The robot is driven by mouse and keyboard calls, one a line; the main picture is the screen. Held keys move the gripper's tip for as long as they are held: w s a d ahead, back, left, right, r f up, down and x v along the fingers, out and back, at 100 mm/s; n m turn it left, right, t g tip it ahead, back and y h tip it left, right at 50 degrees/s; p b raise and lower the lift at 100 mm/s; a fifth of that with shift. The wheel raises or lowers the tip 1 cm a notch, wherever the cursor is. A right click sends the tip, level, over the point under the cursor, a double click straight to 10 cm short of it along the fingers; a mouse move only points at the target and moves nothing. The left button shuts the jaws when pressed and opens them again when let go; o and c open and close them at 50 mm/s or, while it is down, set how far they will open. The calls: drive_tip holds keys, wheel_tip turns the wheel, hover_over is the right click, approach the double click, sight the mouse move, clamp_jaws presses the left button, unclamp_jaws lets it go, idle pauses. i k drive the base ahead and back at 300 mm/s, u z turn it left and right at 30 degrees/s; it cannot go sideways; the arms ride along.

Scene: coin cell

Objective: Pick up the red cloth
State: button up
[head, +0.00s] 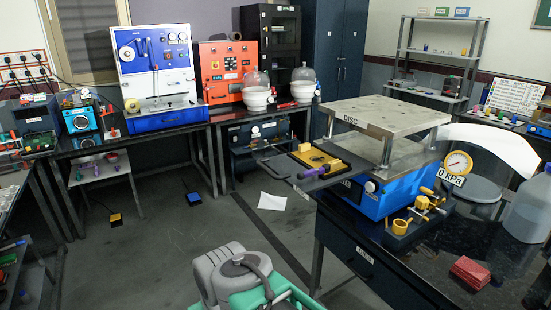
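The red cloth (469,272) lies on the dark speckled bench top (440,255) at the lower right of the head view. It looks like a small folded stack, lying flat, with nothing on top of it. My gripper is not in view.
A clear plastic jug (528,205) stands right of the cloth, near the picture edge. Behind and left are a pressure gauge (458,164), yellow-brown fittings (402,226) and a blue press-like machine (372,198). Bare bench surrounds the cloth. A white sheet (272,201) lies on the floor.

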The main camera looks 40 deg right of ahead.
sight(473, 273)
drive_tip(key=u, duration=0.1)
drive_tip(key=k, duration=0.35)
drive_tip(key=z, duration=0.6)
drive_tip(key=i, duration=0.25)
drive_tip(key=z, duration=2.15)
